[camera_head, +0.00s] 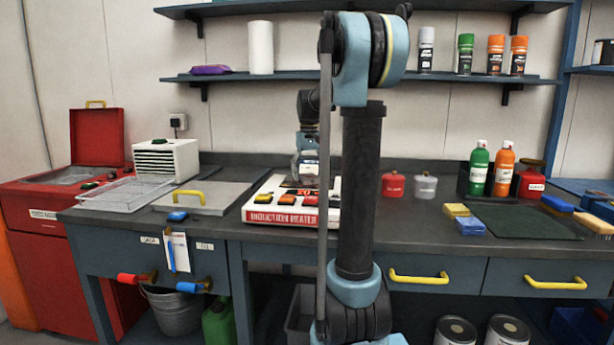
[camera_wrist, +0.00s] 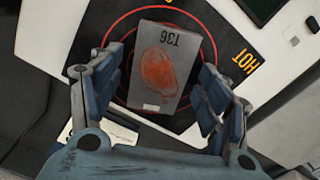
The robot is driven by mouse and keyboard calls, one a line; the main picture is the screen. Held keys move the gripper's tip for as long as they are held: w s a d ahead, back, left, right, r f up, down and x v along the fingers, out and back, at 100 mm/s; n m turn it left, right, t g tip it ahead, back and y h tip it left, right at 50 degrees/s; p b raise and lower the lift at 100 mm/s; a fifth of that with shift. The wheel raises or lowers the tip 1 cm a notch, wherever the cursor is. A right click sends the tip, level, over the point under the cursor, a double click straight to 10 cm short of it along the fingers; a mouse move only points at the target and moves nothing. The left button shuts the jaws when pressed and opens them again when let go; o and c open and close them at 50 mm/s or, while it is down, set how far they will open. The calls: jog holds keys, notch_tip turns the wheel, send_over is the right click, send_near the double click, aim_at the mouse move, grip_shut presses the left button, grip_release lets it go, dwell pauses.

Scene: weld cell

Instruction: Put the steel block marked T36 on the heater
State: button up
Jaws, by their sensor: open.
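The steel block marked T36 (camera_wrist: 187,62) is a grey slab with a rusty orange patch. In the wrist view it lies over the red rings of the heater's black top (camera_wrist: 112,42), apparently resting on it. My gripper (camera_wrist: 162,64) is open, with one finger on each side of the block and small gaps visible. In the head view the heater is a white box labelled INDUCTION HEATER (camera_head: 284,217) with coloured buttons, on the bench. My gripper (camera_head: 307,166) is above it there, partly behind my arm, and the block cannot be made out.
A lidded panel with a yellow handle (camera_head: 205,197) and a wire basket (camera_head: 128,194) lie left of the heater. A red pot (camera_head: 393,186) and a grey pot (camera_head: 425,187) stand to its right. A shelf (camera_head: 290,77) runs above the bench.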

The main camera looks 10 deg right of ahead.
aim_at(309, 177)
notch_tip(309, 177, up, 12)
dwell(0.6)
